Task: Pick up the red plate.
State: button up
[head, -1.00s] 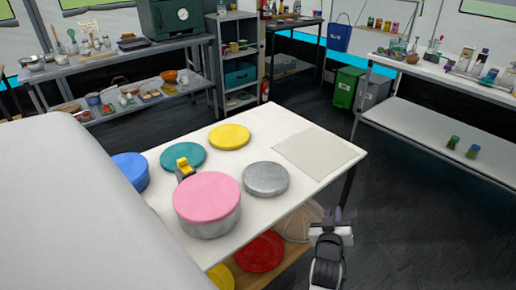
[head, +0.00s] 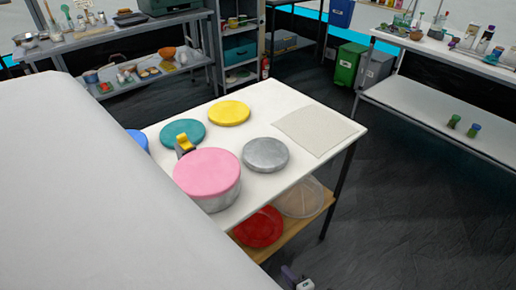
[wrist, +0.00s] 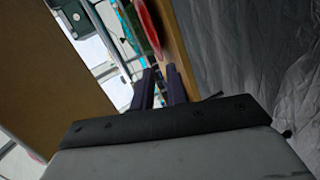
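The red plate (head: 258,228) lies on the wooden lower shelf of the white table, partly hidden under the tabletop. In the wrist view, the red plate (wrist: 150,24) shows edge-on beyond my fingertips, cut off by the top of the picture. My gripper (wrist: 160,75) has its two dark fingers apart with nothing between them. In the head view, only the tip of my gripper (head: 289,273) shows at the bottom edge, below and to the right of the plate, apart from it.
A clear lid or bowl (head: 301,198) sits right beside the plate on the shelf (head: 290,233). The white tabletop (head: 252,190) overhangs it, bearing a pink-lidded pot (head: 207,178) and several round lids. A dark table leg (head: 338,195) stands at the right corner. Dark floor (head: 400,220) to the right is free.

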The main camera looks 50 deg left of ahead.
jog(key=shift+x, duration=6.65)
jog(key=shift+s+a+r, duration=0.1)
jog(key=shift+s+r, duration=0.05)
jog(key=shift+c, duration=0.3)
grip_shut()
jog(key=shift+r, duration=0.2)
